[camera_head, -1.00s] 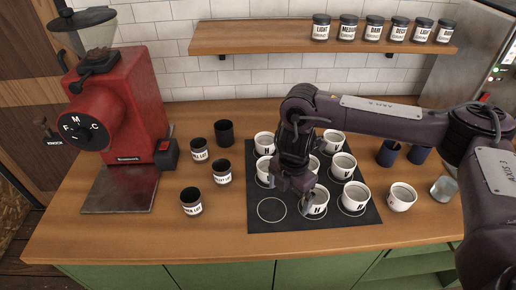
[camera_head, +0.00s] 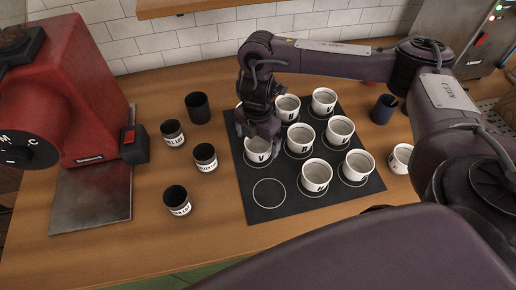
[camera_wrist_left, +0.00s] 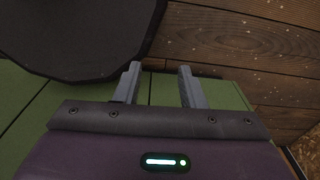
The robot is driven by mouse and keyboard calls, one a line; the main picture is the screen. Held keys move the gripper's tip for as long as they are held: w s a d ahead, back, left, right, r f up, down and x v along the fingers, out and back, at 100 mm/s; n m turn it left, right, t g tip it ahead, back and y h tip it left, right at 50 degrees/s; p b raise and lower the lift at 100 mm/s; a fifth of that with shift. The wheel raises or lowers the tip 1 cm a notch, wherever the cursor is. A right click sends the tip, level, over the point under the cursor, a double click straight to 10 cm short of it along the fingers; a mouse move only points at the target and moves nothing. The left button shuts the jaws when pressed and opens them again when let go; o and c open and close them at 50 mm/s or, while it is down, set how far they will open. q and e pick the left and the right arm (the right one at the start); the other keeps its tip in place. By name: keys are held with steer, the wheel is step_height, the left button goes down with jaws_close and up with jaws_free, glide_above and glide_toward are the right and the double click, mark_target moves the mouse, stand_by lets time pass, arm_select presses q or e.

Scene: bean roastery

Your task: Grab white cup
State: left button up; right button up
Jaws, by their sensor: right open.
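Several white cups with black letters stand on a black mat (camera_head: 240,182) with ringed places. My right gripper (camera_head: 258,138) is open, pointing down at the rim of the white cup (camera_head: 258,156) marked V at the mat's left side. It hides part of that cup, and I cannot tell whether the fingers touch it. Another white cup (camera_head: 316,178) stands at the front middle of the mat, and one more (camera_head: 399,160) stands off the mat to the right. The front-left ring is empty. My left gripper (camera_wrist_left: 160,78) shows in the left wrist view, open and empty.
Dark labelled cups (camera_head: 205,158) stand left of the mat, beside a red grinder (camera_head: 85,110). The counter (camera_head: 120,235) is clear at the front left.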

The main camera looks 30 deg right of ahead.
mark_target(258, 146)
step_height(258, 146, down, 3)
steer(key=shift+s+d+f+b, duration=0.1)
steer(key=shift+b, duration=0.25)
steer(key=shift+c, duration=0.7)
arm_select(q)
steer(key=shift+w+f, duration=0.3)
steer(key=shift+w, duration=0.25)
arm_select(e)
steer(key=c, duration=1)
arm_select(q)
steer(key=shift+d, duration=0.1)
arm_select(e)
steer(key=shift+c, duration=0.2)
